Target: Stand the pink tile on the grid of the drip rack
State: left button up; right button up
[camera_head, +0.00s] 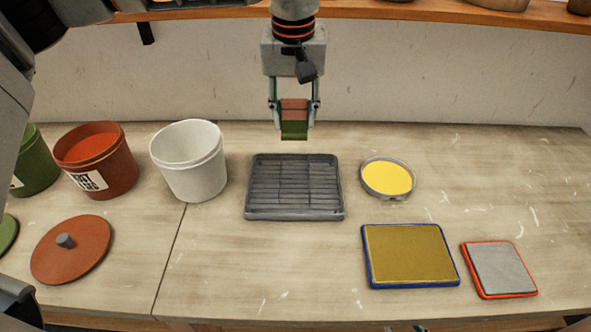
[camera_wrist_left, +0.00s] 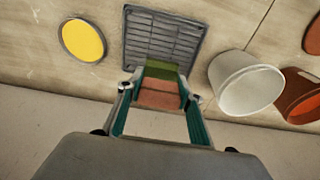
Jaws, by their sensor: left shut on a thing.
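My left gripper (camera_head: 295,108) is shut on the pink tile (camera_head: 294,106), whose lower part is green. The tile hangs between the fingers, green end down. The drip rack (camera_head: 293,213) is a dark grey tray with a slatted grid, lying flat on the table. In the head view the gripper and tile show just beyond the rack's back edge, apart from it. In the left wrist view the pink tile (camera_wrist_left: 160,93) lies between the fingers (camera_wrist_left: 160,95), with the rack (camera_wrist_left: 160,38) beyond its green end. My right gripper is not in view.
A white bucket (camera_head: 192,168) stands left of the rack, with red (camera_head: 100,165) and green (camera_head: 36,165) buckets beyond. A red lid (camera_head: 71,250) lies in front of them. Right are a yellow-filled dish (camera_head: 387,178), a blue-edged board (camera_head: 408,256) and a red-edged board (camera_head: 499,269).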

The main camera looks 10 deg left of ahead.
pick_arm(q)
notch_tip(320, 180, down, 11)
jog(key=shift+f+p, duration=0.2)
jog(key=shift+p, duration=0.15)
jog(key=shift+w+f, duration=0.1)
jog(key=shift+f, duration=0.35)
notch_tip(320, 180, down, 3)
jog(key=shift+r, duration=0.1)
jog(key=shift+f, duration=0.4)
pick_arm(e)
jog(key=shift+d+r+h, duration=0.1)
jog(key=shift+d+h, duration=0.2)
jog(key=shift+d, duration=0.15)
pick_arm(q)
jog(key=shift+f, duration=0.15)
jog(key=o, duration=1.1)
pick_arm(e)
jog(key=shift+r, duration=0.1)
